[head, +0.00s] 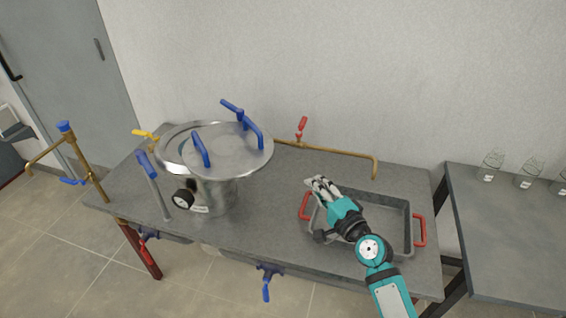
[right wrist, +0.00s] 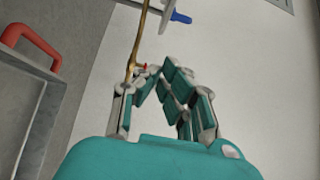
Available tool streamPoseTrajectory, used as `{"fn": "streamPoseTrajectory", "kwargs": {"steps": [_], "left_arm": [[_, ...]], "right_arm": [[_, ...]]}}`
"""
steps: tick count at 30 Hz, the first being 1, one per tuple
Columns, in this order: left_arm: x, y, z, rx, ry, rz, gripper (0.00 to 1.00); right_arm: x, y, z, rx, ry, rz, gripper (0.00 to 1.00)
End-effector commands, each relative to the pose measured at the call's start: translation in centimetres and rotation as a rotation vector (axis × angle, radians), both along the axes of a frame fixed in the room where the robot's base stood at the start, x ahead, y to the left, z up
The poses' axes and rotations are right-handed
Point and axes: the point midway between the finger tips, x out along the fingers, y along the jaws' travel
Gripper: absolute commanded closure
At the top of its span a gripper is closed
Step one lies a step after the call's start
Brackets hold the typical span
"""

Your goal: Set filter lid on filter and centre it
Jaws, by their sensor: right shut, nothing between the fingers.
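The filter (head: 208,194) is a round steel pot with a gauge on its front, standing on the left half of the grey table. The steel filter lid (head: 232,155) with blue handles lies over its top, shifted to the right. A crescent of the filter's rim and inside shows at the left. I cannot tell whether the lid is level. My right gripper (head: 319,184) is shut and empty, apart from the lid, to its right and above the tray's left end. Its fingers also show in the right wrist view (right wrist: 160,95). My left gripper is not in view.
A grey tray (head: 400,203) with red handles sits on the table's right, under my right arm. A brass pipe (head: 345,153) with a red valve runs behind the filter. A second table (head: 510,235) carries glass jars.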

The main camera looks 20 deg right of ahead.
Motion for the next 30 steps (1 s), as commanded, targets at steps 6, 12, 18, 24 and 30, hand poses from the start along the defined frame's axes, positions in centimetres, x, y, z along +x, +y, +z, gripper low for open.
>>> {"fn": "streamPoseTrajectory", "kwargs": {"steps": [6,12,18,24,30], "left_arm": [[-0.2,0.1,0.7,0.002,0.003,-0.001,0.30],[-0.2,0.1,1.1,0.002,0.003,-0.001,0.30],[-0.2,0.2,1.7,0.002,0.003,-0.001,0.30],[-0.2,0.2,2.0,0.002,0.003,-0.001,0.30],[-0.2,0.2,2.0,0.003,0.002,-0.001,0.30]], "right_arm": [[3.1,0.6,0.2,0.002,-0.002,-0.001,1.00],[7.5,1.5,0.2,0.000,0.000,0.001,1.00],[10.5,3.1,0.2,0.001,0.002,0.002,1.00],[11.6,4.8,0.0,-0.002,0.002,0.001,1.00],[11.8,5.2,-0.1,-0.004,0.002,0.000,1.00]]}}
